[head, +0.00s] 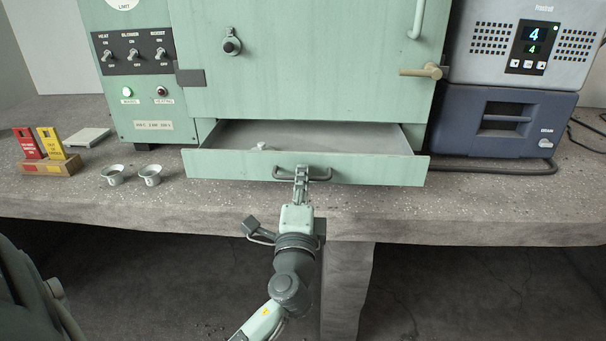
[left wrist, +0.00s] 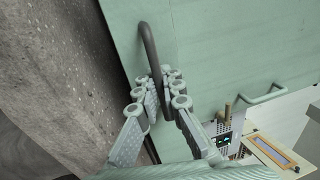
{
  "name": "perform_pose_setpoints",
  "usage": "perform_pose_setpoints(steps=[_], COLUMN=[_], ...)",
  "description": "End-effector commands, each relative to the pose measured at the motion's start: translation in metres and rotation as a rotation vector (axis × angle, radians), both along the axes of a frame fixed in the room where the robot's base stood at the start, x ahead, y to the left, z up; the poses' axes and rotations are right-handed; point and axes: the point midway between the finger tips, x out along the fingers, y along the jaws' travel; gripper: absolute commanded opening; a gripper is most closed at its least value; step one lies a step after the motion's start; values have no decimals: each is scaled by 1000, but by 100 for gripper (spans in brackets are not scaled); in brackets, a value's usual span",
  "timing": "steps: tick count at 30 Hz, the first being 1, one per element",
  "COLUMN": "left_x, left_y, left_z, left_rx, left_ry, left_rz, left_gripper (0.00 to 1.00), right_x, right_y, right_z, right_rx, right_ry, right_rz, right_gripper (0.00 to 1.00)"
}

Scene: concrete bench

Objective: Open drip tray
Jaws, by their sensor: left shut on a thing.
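The drip tray (head: 230,166) is a pale green drawer at the bottom of the green oven cabinet. It stands pulled out over the bench, its grey inside showing, with a small pale object (head: 261,146) in it. My left gripper (head: 301,174) is at the dark bar handle on the tray's front and is shut on it. In the left wrist view the handle (left wrist: 150,50) runs between the fingers (left wrist: 166,90). My right gripper is not in view.
The concrete bench (head: 480,200) carries two small metal cups (head: 113,175) (head: 150,175) and a wooden block (head: 48,165) with red and yellow tags at left. A grey-blue unit (head: 500,125) stands at right. The oven door (head: 300,60) above is closed.

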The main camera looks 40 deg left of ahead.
Motion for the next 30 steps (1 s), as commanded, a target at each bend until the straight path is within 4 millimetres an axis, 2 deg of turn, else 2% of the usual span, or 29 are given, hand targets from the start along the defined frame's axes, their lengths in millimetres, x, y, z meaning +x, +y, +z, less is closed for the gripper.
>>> perform_pose_setpoints(steps=[14, 15, 17, 26, 30], left_x=[-3, -3, -4, -4, -15], left_y=[-3, -3, -3, -3, -9], left_z=[0, 0, 0, 0, -4], left_rx=[0, 0, 0, 0, -1], left_ry=[0, 0, 0, 0, 3], left_rz=[-1, -1, -1, 0, -1], left_gripper=[0, 11, 17, 17, 17], right_x=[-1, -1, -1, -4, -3], right_y=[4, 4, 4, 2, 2], right_z=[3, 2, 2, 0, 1], right_rx=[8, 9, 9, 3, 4], right_ry=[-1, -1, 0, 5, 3], right_rz=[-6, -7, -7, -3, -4], right_gripper=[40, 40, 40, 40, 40])
